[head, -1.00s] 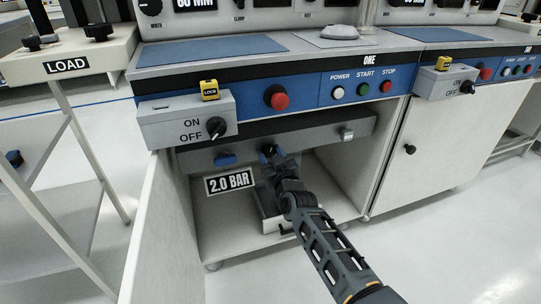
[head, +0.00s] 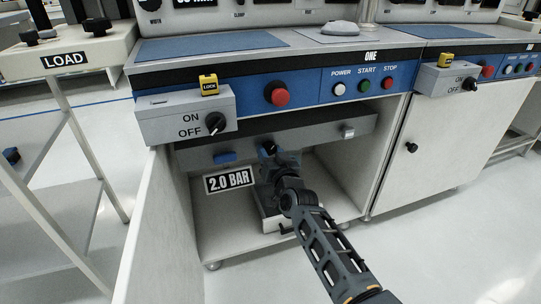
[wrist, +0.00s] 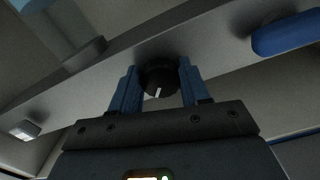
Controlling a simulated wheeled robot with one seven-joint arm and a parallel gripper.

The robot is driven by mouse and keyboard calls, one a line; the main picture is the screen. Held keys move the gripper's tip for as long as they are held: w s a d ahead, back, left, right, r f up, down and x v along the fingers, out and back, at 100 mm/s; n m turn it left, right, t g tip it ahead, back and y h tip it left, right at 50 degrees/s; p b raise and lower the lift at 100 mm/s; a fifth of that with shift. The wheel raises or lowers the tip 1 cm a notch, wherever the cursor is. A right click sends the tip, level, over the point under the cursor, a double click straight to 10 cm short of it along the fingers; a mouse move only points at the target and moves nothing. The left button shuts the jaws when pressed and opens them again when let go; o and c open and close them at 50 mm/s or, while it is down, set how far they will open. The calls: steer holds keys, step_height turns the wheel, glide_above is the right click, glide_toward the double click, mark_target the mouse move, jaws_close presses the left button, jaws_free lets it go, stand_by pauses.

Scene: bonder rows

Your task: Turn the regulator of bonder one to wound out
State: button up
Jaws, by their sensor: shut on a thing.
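Bonder one (head: 371,56) has an open lower cabinet with a grey panel across its top inside. The regulator knob (wrist: 158,79) is black and round with a white mark pointing down and slightly left in the wrist view. My gripper (wrist: 157,84) has its two blue fingers on either side of the knob, shut on it. In the head view my gripper (head: 271,154) reaches into the cabinet, and the knob is mostly hidden there. A sign reading 2.0 BAR (head: 229,180) hangs left of my gripper.
A blue handle (head: 225,157) sits on the panel left of the knob; a small light block (head: 347,132) is to its right. The open cabinet door (head: 150,220) stands at left. An ON/OFF switch box (head: 187,115) with a yellow lock overhangs above.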

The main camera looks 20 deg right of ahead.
steer(key=m+b, duration=0.1)
steer(key=m, duration=0.4)
steer(key=shift+a+m, duration=0.1)
steer(key=shift+m, duration=0.2)
steer(key=shift+r+m, duration=0.15)
steer(key=shift+m, duration=2.05)
steer(key=o, duration=1.1)
steer(key=shift+c, duration=0.2)
steer(key=shift+s, duration=0.1)
steer(key=s+p, duration=0.2)
steer(key=s, duration=0.5)
steer(key=shift+s+p, duration=0.3)
